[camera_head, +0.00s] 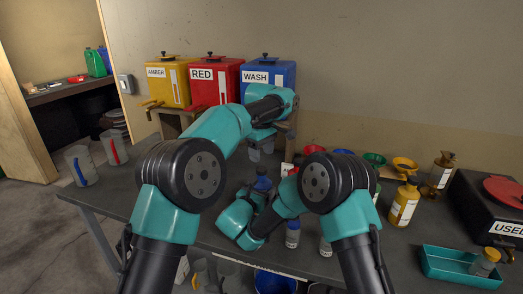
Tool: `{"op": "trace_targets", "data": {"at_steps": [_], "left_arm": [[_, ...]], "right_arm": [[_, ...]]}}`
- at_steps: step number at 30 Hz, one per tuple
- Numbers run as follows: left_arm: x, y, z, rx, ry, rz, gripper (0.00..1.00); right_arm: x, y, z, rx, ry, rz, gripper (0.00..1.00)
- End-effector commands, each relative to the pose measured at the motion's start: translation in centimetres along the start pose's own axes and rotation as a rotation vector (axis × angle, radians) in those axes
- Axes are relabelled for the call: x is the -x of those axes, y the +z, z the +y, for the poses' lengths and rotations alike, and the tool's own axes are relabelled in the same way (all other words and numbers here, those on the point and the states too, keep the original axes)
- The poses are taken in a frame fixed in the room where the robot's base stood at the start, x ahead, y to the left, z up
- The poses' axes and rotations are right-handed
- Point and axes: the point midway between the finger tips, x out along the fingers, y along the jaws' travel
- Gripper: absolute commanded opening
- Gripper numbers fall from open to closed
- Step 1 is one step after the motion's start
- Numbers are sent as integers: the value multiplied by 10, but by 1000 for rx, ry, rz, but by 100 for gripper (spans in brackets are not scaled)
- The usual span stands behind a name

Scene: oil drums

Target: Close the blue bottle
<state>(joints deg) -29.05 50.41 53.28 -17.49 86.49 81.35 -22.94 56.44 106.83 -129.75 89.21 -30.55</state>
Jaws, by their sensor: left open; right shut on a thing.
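A small bottle with a blue top (262,184) stands near the middle of the table. My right gripper (259,194) is low beside it and shut on it; the fingers are mostly hidden by my own arm. My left gripper (262,151) is higher, pointing down above the blue top, open, with a gap between it and the bottle. I see no loose cap between its fingers, but they are small and hard to make out. Another blue-capped bottle (293,234) stands at the table's front, right of my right gripper.
Yellow (163,84), red (207,88) and blue (281,77) drums stand at the back. Marked cups (113,148) stand at left. Funnels (374,159), yellow bottles (404,205) and a teal tray (452,270) are at right. Another small bottle (325,247) stands at the front.

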Motion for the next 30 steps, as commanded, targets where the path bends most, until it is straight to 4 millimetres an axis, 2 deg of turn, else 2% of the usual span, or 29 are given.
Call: {"op": "trace_targets", "data": {"at_steps": [15,20,27,30], "left_arm": [[-64,0,0,-1,-1,0,61],[-72,0,0,0,0,0,61],[-72,0,0,0,0,0,61],[-72,0,0,0,0,0,53]], "right_arm": [[0,0,0,0,0,0,9],[0,0,0,0,0,0,9],[0,0,0,0,0,0,9],[0,0,0,0,0,0,9]]}}
